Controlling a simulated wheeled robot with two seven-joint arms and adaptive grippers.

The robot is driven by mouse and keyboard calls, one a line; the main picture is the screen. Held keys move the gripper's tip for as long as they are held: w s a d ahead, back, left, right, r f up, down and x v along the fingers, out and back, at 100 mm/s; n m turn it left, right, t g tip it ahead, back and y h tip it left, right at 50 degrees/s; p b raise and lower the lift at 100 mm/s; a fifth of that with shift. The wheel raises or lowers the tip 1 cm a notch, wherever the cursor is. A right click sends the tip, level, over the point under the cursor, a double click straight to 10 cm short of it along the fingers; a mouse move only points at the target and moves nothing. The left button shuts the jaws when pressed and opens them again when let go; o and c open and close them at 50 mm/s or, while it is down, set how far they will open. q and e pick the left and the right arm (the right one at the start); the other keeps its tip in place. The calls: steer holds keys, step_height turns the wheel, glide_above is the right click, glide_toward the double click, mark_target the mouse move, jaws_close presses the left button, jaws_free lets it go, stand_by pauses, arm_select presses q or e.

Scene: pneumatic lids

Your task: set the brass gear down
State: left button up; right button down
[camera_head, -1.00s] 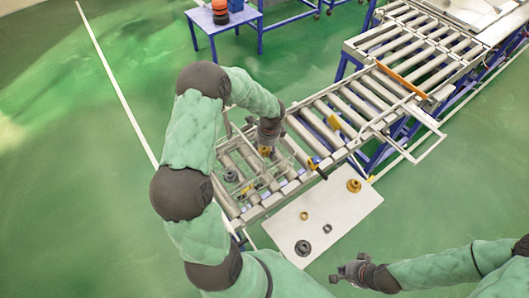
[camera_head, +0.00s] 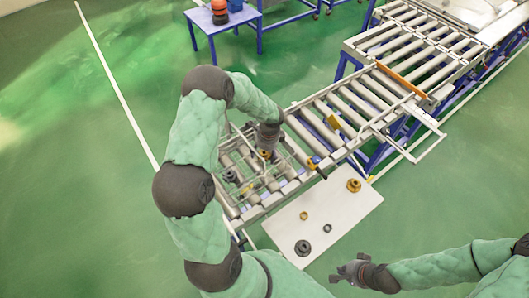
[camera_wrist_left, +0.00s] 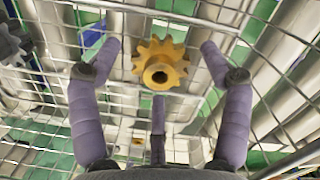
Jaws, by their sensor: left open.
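The brass gear (camera_wrist_left: 160,62) shows in the left wrist view between the parted fingers of my left gripper (camera_wrist_left: 160,55), with a gap on each side. It lies against the wire mesh of a basket (camera_wrist_left: 110,106). In the head view my left gripper (camera_head: 265,150) reaches down into the wire basket (camera_head: 236,203) on the roller conveyor, and the gear is mostly hidden under it. My right gripper (camera_head: 345,271) is empty, apart from everything, over the floor at the lower right; its fingers look parted.
A dark gear (camera_head: 230,176) is in the basket; it also shows in the left wrist view (camera_wrist_left: 12,46). A white board (camera_head: 345,215) beside the conveyor carries another brass gear (camera_head: 354,185), a dark gear (camera_head: 303,247) and small rings. A blue table (camera_head: 220,22) stands at the back.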

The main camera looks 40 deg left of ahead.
mark_target(268, 155)
arm_select(q)
step_height(268, 155, up, 12)
steer(key=d, duration=0.1)
steer(key=shift+w+d, duration=0.15)
steer(key=shift+w, duration=0.1)
steer(key=shift+r, duration=0.1)
